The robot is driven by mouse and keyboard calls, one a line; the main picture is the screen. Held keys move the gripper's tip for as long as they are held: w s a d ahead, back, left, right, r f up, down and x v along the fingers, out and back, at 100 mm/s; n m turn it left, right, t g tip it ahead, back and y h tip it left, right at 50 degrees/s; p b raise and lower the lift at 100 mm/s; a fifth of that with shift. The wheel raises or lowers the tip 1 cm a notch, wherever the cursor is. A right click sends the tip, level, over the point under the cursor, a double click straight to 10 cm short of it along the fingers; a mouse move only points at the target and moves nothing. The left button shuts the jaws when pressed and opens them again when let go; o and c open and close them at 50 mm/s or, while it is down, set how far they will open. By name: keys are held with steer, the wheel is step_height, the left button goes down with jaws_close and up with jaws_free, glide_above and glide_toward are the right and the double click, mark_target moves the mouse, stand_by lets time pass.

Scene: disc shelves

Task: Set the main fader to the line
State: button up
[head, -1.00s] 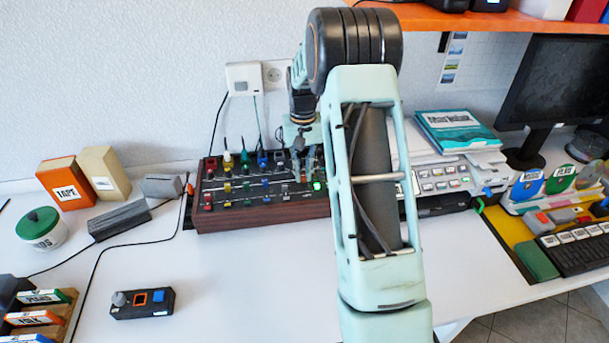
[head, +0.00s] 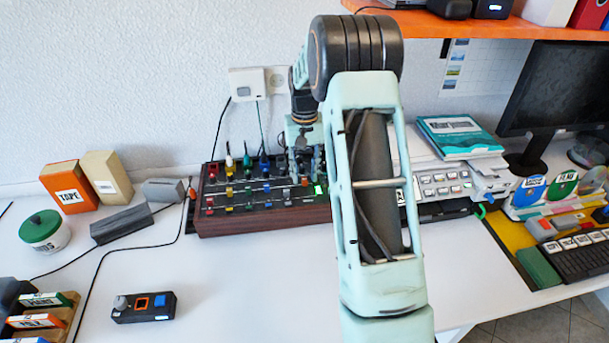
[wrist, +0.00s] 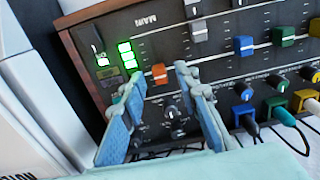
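The mixer (head: 262,219) is a dark panel with wooden sides, standing near the wall; its panel also fills the wrist view (wrist: 92,22). An orange fader cap (wrist: 159,74) stands in the column lettered MAIN, beside a lit green level display (wrist: 127,56). The cap also shows small in the head view (head: 304,181). My gripper (wrist: 160,77) is open, its two blue-padded fingers either side of the cap near their tips. Gaps show between the cap and the fingers; whether the tips reach its height I cannot tell. The line mark for this fader is not clear to me.
Grey (wrist: 198,29), blue (wrist: 243,46) and green (wrist: 283,37) fader caps stand to the right in the wrist view. Knobs and plugged cables lie near the fingers. A small control box (head: 143,307) is on the white desk, with clear space around it.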

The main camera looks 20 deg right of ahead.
mark_target(305, 179)
step_height(305, 179, up, 11)
stand_by(0.3)
steer(key=shift+s, duration=0.1)
stand_by(0.4)
